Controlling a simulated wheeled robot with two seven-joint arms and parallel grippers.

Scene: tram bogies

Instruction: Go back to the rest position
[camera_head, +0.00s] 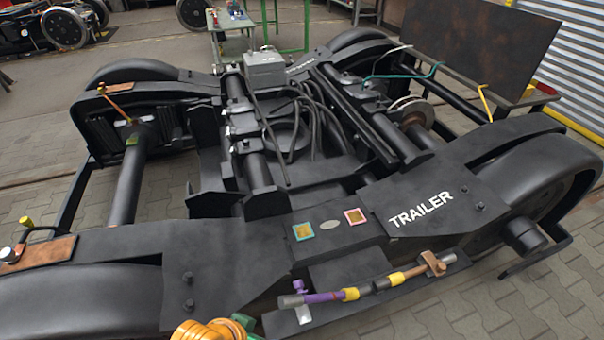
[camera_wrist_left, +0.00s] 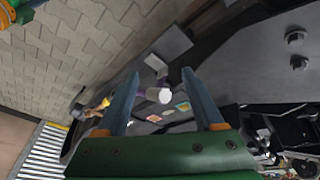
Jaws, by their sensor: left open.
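My left gripper (camera_wrist_left: 158,72) shows in the left wrist view with its two blue-grey fingers spread apart, and nothing is clamped between them. Beyond the fingers is the grey end of a purple rod-like part (camera_wrist_left: 165,96). In the head view this part (camera_head: 322,297) lies on a ledge along the near side of the black bogie (camera_head: 240,262) marked TRAILER. An orange and green piece of my arm (camera_head: 205,330) shows at the bottom edge of the head view; its gripper cannot be made out there. My right gripper is not clearly in view.
Two small square plates (camera_head: 303,231) (camera_head: 355,216) lie on the bogie frame. A copper-handled tool (camera_head: 115,98) stands at its left. A brown panel (camera_head: 478,45) rises at the back right. Paved floor (camera_head: 545,290) is clear at the right front.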

